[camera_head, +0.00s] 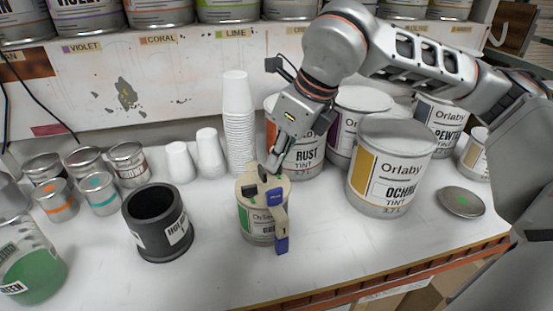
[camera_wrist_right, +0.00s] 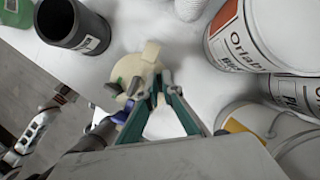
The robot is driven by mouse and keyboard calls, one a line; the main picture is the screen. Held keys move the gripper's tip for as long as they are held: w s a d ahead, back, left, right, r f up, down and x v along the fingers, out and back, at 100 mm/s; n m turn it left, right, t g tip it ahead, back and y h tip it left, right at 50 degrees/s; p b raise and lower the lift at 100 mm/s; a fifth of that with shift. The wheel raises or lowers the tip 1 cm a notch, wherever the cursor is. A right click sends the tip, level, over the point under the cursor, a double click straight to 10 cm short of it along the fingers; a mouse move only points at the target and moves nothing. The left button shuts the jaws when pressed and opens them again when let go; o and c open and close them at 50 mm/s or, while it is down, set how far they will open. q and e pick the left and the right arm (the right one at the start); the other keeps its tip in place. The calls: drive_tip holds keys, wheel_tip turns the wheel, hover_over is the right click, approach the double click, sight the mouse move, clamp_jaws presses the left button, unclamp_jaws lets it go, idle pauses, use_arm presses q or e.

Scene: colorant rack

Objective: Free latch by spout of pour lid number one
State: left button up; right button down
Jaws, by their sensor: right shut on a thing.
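A can with a cream pour lid (camera_head: 250,185) stands on the white counter, its label green. The lid has a cream handle (camera_head: 281,213) running down the front with a blue piece (camera_head: 282,245) at its lower end, and small dark clips on top. In the right wrist view, the lid (camera_wrist_right: 134,70) has a cream spout (camera_wrist_right: 151,50) and a green clip (camera_wrist_right: 115,86). My right gripper (camera_head: 268,174) is at the lid's back right edge, shut on a small part that looks like the latch by the spout. Its fingers (camera_wrist_right: 158,92) mostly hide that part. My left gripper is not visible.
A black holder (camera_head: 157,225) stands left of the can. Rust (camera_head: 305,155) and Ochre (camera_head: 385,170) tint cans stand behind and right. Stacked white cups (camera_head: 238,120) are close behind. A loose round lid (camera_head: 461,201) lies far right. The counter in front is clear.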

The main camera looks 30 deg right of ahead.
drive_tip(key=shift+n+g+y, duration=0.3)
drive_tip(key=shift+n+y, duration=0.2)
drive_tip(key=shift+n, duration=1)
drive_tip(key=shift+n+g+y+p, duration=0.4)
drive_tip(key=shift+n+g+p, duration=0.15)
drive_tip(key=shift+n, duration=0.75)
idle(1.5)
drive_tip(key=c, duration=2.5)
unclamp_jaws()
drive_tip(key=shift+r, duration=0.1)
drive_tip(key=v, duration=1.2)
